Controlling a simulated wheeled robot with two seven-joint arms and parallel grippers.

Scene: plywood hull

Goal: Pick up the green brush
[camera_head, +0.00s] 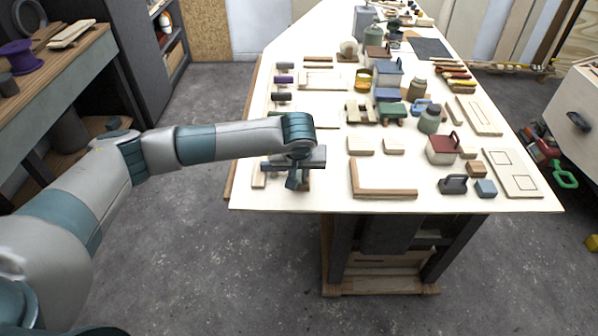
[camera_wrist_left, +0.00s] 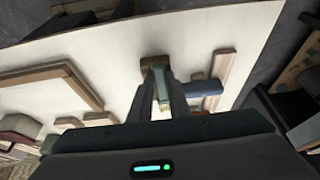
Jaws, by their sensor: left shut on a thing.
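My left gripper (camera_head: 298,184) is over the near left part of the plywood table, at the end of the arm that comes in from the left. In the left wrist view its two fingers (camera_wrist_left: 162,92) are shut on a narrow thing with a pale greenish strip and a brown wooden end (camera_wrist_left: 155,62), which I take to be the green brush. Most of it is hidden by the fingers and hand. In the head view only a bit of brown shows beside the fingers. I cannot tell whether it touches the table. My right gripper is not in view.
A dark blue thing (camera_wrist_left: 205,88) lies close beside the fingers, with a long wooden strip (camera_wrist_left: 228,66) next to it. An L-shaped wooden frame (camera_head: 382,193) lies to the right. The plywood table (camera_head: 330,135) holds many blocks and tools farther back.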

